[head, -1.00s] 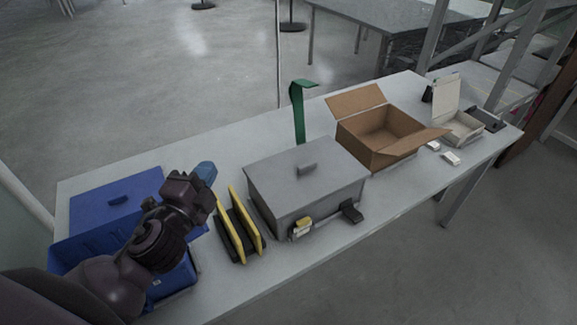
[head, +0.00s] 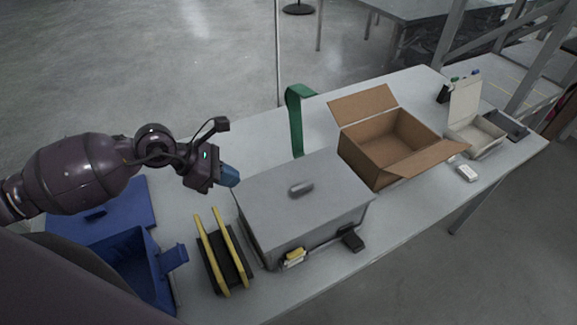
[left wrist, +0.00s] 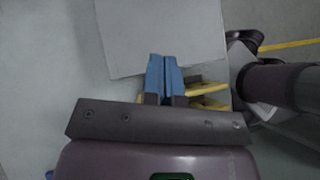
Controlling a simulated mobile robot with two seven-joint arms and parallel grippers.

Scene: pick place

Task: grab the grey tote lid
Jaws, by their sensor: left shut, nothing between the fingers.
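The grey tote lid (head: 270,201) lies on top of the grey tote (head: 322,238) in the middle of the table, with a small raised handle (head: 301,188) at its centre. In the left wrist view a flat grey panel (left wrist: 150,32), which looks like the lid, fills the upper middle. My left gripper (head: 230,176) is shut and empty, its blue fingers near the lid's left edge. In the left wrist view the closed fingers (left wrist: 164,75) point toward the panel's near edge; whether they touch it I cannot tell. My right gripper is not in view.
A yellow-and-black rack (head: 222,255) stands left of the tote. A blue bin (head: 140,265) with its lid (head: 100,209) sits further left. An open cardboard box (head: 385,145) stands to the right. A green strap-like piece (head: 296,125) rises behind the tote.

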